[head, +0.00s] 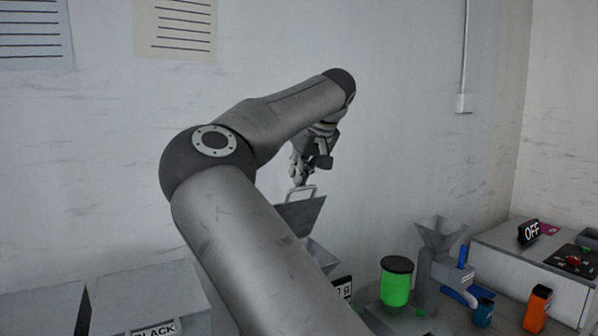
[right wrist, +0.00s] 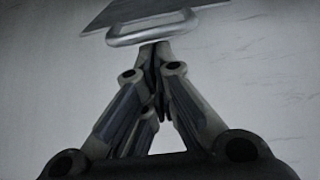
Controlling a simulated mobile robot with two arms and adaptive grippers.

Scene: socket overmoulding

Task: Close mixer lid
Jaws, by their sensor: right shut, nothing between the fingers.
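The mixer lid (head: 303,214) is a grey plate that stands tilted up above a grey hopper-like body (head: 321,256). Its pale loop handle (head: 301,193) is at the top edge. My right gripper (head: 299,180) is just above the handle in the head view. In the right wrist view the gripper's fingertips (right wrist: 154,50) are closed together and come right up to the handle (right wrist: 153,28), with the lid plate (right wrist: 140,9) beyond it. I cannot tell whether they touch the handle. My right arm hides much of the mixer. My left gripper is not in view.
A green jar (head: 396,286) with a dark lid, a grey machine with a funnel (head: 441,234), and blue (head: 482,312) and orange (head: 537,307) containers stand at the right. A box with an OFF sign (head: 529,232) is beyond. A bin labelled BLACK (head: 154,331) is at lower left.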

